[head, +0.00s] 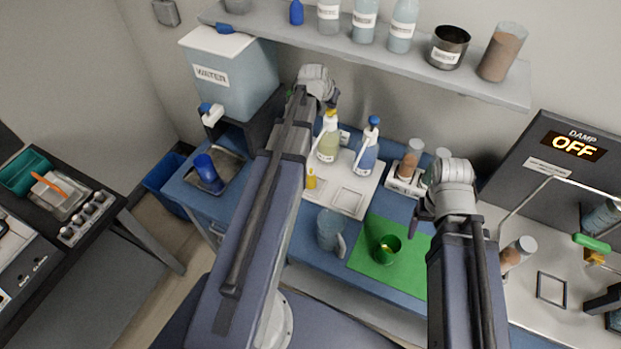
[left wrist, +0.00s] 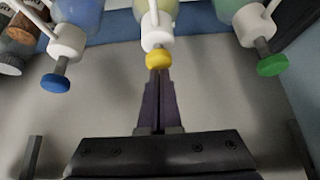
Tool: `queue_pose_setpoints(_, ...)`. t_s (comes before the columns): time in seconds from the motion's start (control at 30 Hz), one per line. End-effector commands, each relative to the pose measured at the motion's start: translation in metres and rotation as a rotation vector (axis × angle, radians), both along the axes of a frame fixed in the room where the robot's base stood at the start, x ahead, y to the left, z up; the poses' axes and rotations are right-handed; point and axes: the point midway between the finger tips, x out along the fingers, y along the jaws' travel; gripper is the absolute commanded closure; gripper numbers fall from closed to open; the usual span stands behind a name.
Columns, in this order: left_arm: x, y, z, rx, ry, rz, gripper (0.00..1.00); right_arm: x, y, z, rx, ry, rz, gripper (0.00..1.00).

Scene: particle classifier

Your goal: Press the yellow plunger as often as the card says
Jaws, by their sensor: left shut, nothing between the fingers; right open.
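The yellow plunger (head: 331,113) tops a pump bottle with pale yellow liquid (head: 327,146), upright on a white board at the back of the blue bench. In the left wrist view the yellow plunger (left wrist: 156,59) lies right at my left fingertips (left wrist: 158,76). My left gripper (head: 332,100) is shut and empty, just above the yellow plunger; I cannot tell whether they touch. A blue plunger (left wrist: 56,83) and a green plunger (left wrist: 271,65) stand on either side. My right gripper (head: 422,214) is open and empty. I cannot make out the card's count.
The blue pump bottle (head: 366,150) stands close on the right. A blue-grey mug (head: 329,230) and a green cup (head: 386,249) on a green mat (head: 366,268) are in front. A shelf (head: 405,67) with bottles hangs above. The water tank (head: 232,75) is at left.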

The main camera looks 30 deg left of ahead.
Motion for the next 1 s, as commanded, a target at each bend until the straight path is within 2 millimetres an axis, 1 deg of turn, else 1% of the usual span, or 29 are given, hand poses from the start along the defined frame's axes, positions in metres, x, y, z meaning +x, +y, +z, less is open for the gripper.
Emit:
queue_pose_setpoints(0.6,0.000,0.000,0.035,0.000,0.001,0.000,1.00,0.000,0.000,0.035,0.000,0.000,0.000,0.23)
queue_pose_setpoints(1.0,0.000,0.000,0.034,0.000,0.000,0.000,1.00,0.000,0.000,0.034,0.000,0.000,0.000,0.23)
